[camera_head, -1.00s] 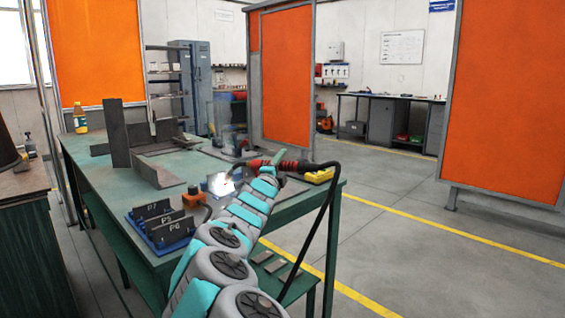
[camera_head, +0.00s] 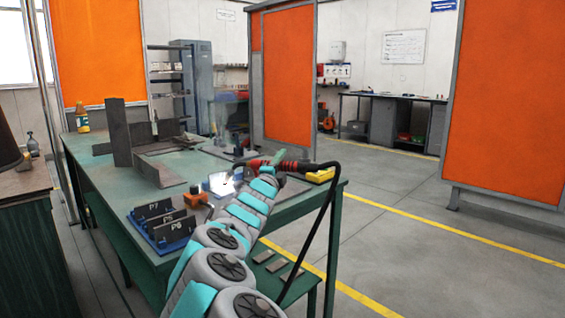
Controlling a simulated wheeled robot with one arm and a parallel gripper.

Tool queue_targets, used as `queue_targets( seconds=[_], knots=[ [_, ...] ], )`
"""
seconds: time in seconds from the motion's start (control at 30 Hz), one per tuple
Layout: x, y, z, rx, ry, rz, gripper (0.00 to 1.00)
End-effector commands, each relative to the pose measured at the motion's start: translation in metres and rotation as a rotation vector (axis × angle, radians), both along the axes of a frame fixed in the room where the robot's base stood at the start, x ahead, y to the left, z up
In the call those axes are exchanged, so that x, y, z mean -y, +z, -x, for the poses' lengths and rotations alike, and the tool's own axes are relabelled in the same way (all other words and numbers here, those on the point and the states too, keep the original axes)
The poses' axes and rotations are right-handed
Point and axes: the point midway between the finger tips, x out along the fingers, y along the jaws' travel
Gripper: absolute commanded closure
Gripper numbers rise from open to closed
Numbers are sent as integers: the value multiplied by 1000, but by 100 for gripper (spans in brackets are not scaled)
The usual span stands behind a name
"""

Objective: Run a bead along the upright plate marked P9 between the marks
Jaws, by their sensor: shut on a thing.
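My arm reaches over the green workbench (camera_head: 95,178). My gripper (camera_head: 264,168), partly hidden by the arm, is shut on a welding torch (camera_head: 285,166) with a red handle and black cable. The torch's dark neck points left. A bright white glow (camera_head: 221,184) shows below its tip, with faint haze above; the glow hides the spot itself. I cannot read P9 on any plate. Several dark plates stand in a blue rack (camera_head: 172,246) at the front, with marks reading like P7 (camera_head: 154,208), P5 or similar (camera_head: 166,217), and P6 (camera_head: 178,227).
A tall dark upright plate (camera_head: 119,132) and angled steel pieces (camera_head: 158,172) stand at the bench's back left. An orange block (camera_head: 194,196) sits near the rack, a yellow item (camera_head: 320,176) at the right edge. The torch cable hangs right. Floor right of the bench is clear.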

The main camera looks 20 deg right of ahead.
Motion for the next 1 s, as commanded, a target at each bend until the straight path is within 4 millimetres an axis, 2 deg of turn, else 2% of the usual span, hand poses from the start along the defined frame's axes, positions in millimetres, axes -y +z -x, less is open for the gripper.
queue_targets(
  seconds=[1.0],
  knots=[
    [-7,1,3,2,-1,0,100]
  ],
)
